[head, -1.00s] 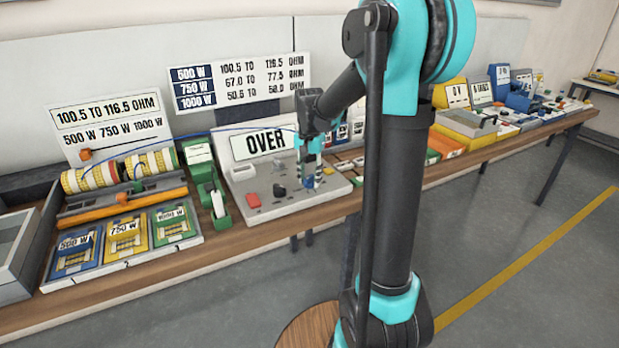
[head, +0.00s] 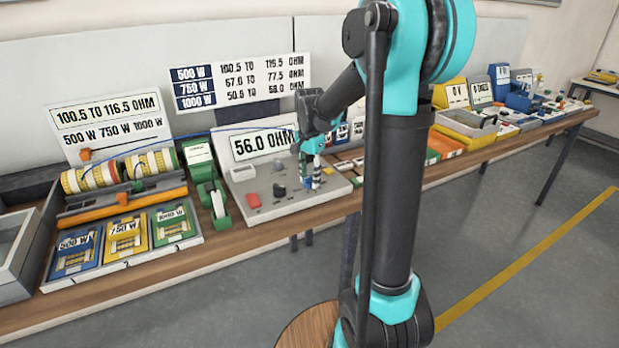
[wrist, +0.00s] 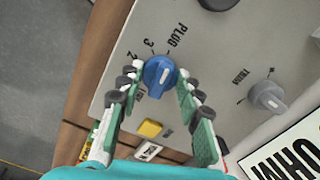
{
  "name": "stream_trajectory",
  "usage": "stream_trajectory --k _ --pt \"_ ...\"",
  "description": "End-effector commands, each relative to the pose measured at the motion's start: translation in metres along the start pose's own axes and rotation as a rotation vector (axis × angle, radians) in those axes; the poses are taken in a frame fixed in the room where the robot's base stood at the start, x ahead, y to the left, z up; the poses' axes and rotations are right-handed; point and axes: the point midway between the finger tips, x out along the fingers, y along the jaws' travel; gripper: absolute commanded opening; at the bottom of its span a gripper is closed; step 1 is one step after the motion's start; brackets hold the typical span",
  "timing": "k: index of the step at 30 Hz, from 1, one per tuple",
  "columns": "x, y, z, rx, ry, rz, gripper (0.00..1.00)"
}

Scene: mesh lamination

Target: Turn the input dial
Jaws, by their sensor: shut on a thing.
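The blue input dial (wrist: 159,75) sits on the grey meter panel (wrist: 115,45), with the labels PLUG, 3 and 2 around it. It has a white pointer line. My gripper (wrist: 157,78) has a fingertip on each side of the dial and is shut on it. In the head view my gripper (head: 310,180) points down at the right part of the meter box (head: 270,205). The dial is mostly hidden there by the fingers. The meter display (head: 264,146) reads 56.0 OHM.
A grey trim knob (wrist: 267,97) and a yellow square (wrist: 149,129) are near the dial. A red button (head: 253,200) and a black knob (head: 279,190) are on the meter box. A green tape dispenser (head: 217,205) stands just left of the box.

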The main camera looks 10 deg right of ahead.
Motion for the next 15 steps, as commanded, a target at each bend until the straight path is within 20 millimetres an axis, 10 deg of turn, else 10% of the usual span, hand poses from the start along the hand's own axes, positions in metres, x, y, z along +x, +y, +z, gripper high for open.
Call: stream_trajectory --k 3,4,8,15 --pt "-0.0001 -0.0003 -0.0001 0.0 0.0 -0.001 0.06" --pt "-0.0001 -0.0003 -0.0001 0.0 0.0 -0.001 0.37" --pt "-0.0001 -0.0002 -0.0001 0.0 0.0 0.0 0.53" --pt "0.0 -0.0001 0.0001 -0.001 0.0 0.0 0.56"
